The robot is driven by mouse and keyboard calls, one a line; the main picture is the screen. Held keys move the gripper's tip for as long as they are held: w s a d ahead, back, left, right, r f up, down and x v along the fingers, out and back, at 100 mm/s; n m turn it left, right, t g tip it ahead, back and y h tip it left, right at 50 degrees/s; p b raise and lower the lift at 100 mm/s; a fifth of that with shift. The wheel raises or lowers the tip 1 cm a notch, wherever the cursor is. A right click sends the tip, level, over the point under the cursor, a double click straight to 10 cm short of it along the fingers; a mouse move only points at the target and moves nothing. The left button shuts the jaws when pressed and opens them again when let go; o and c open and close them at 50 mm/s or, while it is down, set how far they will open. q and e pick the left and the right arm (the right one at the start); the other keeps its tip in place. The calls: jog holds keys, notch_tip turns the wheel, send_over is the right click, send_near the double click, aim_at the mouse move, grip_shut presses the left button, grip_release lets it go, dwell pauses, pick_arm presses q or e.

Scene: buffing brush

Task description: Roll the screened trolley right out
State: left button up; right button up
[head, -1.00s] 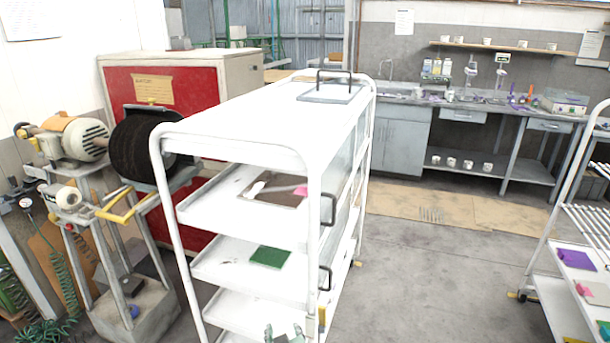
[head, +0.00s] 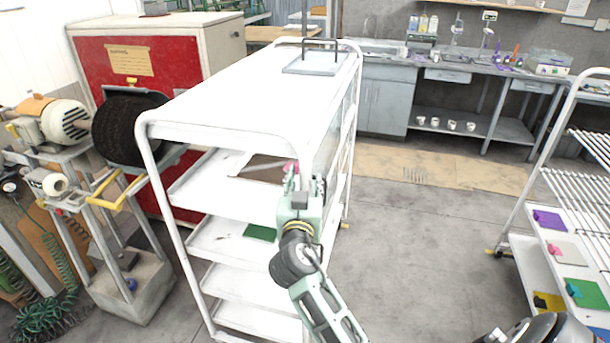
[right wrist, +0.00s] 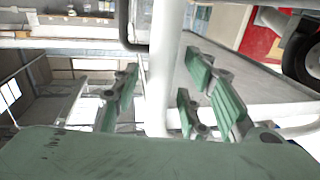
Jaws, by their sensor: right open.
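In the right wrist view the white upright (right wrist: 161,60) runs between the open green-padded fingers (right wrist: 162,88). I cannot tell whether they touch it. A black handle (right wrist: 128,25) shows beyond the fingers at the upper left. My arm hides part of the trolley's near right side. My left gripper is not in view.
A buffing machine (head: 128,130) and a red cabinet (head: 165,70) stand close on the trolley's left. Another white rack (head: 525,190) stands at the right. Grey floor (head: 420,240) is clear between them. A workbench (head: 440,70) lines the back wall.

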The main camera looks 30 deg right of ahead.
jog(key=shift+w+d, duration=0.3)
jog(key=shift+w, duration=0.05)
grip_shut()
dwell(0.5)
